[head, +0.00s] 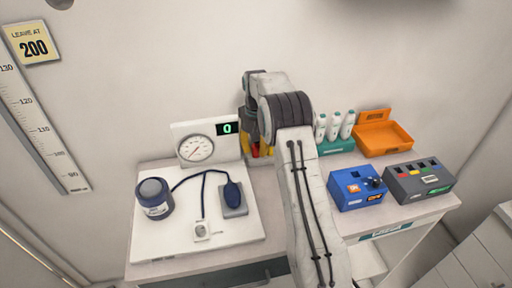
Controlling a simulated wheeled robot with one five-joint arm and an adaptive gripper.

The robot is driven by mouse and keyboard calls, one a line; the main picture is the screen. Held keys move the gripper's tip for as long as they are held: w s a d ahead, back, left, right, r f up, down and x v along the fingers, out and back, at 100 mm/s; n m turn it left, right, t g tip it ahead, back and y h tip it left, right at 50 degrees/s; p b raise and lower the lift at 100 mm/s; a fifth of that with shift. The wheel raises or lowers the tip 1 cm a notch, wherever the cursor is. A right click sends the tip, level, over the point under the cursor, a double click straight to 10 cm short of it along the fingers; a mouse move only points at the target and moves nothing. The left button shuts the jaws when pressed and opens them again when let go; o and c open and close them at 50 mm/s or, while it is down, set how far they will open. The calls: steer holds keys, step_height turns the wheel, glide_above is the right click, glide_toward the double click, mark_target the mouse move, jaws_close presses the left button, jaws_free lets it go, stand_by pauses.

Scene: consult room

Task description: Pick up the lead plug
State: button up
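No part is clearly marked as the lead plug. A small dark plug-like piece (374,182) sits at the right end of the blue box (350,194) on the right of the desk; I cannot tell whether it is plugged in or just resting there. My arm rises through the middle of the head view and bends down at its far end. My gripper (257,145) hangs low near the back of the desk, partly hidden by my arm, well left of the blue box. Yellow and red parts show around it; its fingers are too small and covered to read.
A grey box (421,194) with coloured sockets stands right of the blue box. Behind are an orange tray (388,140) and a green rack (336,147) of white bottles. On the left, a white board (165,237) bears a gauge (196,148), cuff (154,200) and bulb (232,195).

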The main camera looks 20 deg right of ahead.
jaws_close()
stand_by(0.3)
step_height(320, 180, up, 16)
steer(key=p, duration=0.3)
step_height(320, 180, up, 6)
steer(key=p, duration=0.6)
steer(key=shift+r+p, duration=0.15)
steer(key=shift+p, duration=0.15)
stand_by(0.9)
steer(key=shift+d, duration=0.1)
